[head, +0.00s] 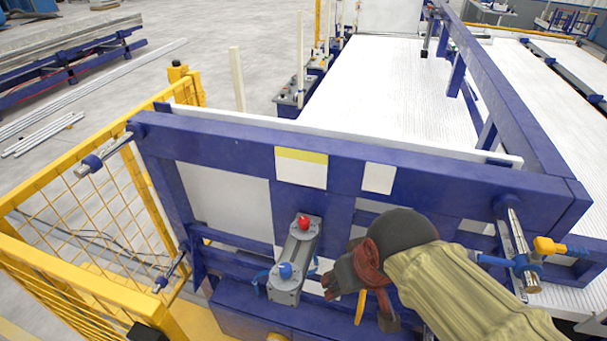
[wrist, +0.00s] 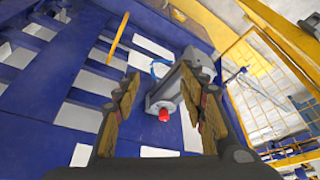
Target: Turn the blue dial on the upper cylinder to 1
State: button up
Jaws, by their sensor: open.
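A grey cylinder unit (head: 297,256) is mounted at a slant on the blue frame in the head view. The blue dial (head: 285,270) is on its lower end and a red knob (head: 303,222) on its upper end. My gripper (head: 358,296) is open and empty, to the right of the cylinder and apart from the dial in the picture. In the wrist view, the cylinder (wrist: 196,62) and red knob (wrist: 164,115) show between the open fingers (wrist: 160,84), further off. I cannot make out the blue dial there, and no numbers are readable.
The blue frame (head: 225,135) spans the front. A yellow mesh fence (head: 80,225) stands at the left. A metal rod with a yellow-handled clamp (head: 545,246) is at the right. A yellow bar (head: 361,306) hangs behind my fingers.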

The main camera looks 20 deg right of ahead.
jog(key=w+r+n+g+p, duration=0.1)
jog(key=w+n+p, duration=0.3)
jog(key=w, duration=0.9)
jog(key=w+r+n+g+p, duration=0.2)
jog(key=w+n+p, duration=0.3)
jog(key=w+p, duration=0.6)
jog(key=shift+w+a+r+n+g, duration=0.25)
jog(key=shift+w+g, duration=0.35)
jog(key=shift+w, duration=0.8)
jog(key=shift+f, duration=0.1)
